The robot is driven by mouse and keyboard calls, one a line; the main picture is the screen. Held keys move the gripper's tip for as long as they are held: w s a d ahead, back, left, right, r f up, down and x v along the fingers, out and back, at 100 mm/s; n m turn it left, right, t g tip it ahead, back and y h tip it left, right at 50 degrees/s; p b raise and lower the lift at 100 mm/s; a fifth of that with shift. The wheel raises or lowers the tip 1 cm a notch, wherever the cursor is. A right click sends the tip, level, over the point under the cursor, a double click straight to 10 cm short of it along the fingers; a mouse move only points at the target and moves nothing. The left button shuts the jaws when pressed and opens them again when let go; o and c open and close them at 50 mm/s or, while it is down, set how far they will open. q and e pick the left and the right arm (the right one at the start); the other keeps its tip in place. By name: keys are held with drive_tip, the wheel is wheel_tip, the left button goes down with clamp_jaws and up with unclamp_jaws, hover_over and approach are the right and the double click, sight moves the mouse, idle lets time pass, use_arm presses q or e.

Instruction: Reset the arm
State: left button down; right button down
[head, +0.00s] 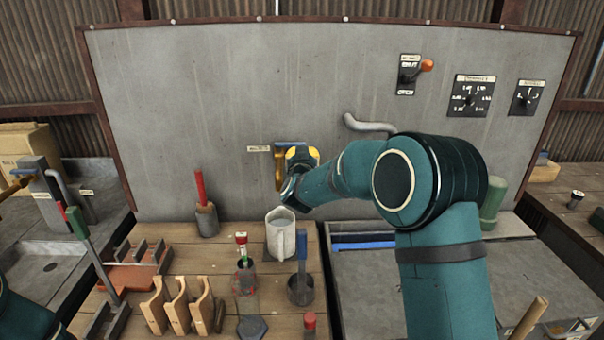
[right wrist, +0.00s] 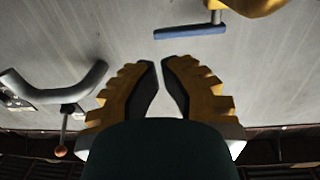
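My right arm comes in from the lower right of the head view and reaches across to the grey wall panel. Its gripper (head: 302,157), with yellow fingers, is close to a blue and yellow fitting (head: 279,166) on the panel and partly covers it. In the right wrist view the two stepped yellow fingers (right wrist: 158,65) have a narrow gap between their tips, with nothing between them. A blue bar (right wrist: 190,31) and a yellow part lie beyond the tips, apart from them. Only a piece of my left arm shows at the lower left edge; its gripper is out of view.
A bent grey pipe (head: 369,125) sticks out of the panel right of my right gripper. A lever with an orange knob (head: 426,66) and two dials are higher right. A grey jug (head: 281,234), a red-handled tool (head: 201,188) and wooden racks (head: 178,305) crowd the bench below.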

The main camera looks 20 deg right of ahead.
drive_tip(key=v, duration=0.7)
drive_tip(key=shift+s+d, duration=0.3)
drive_tip(key=shift+s, duration=0.15)
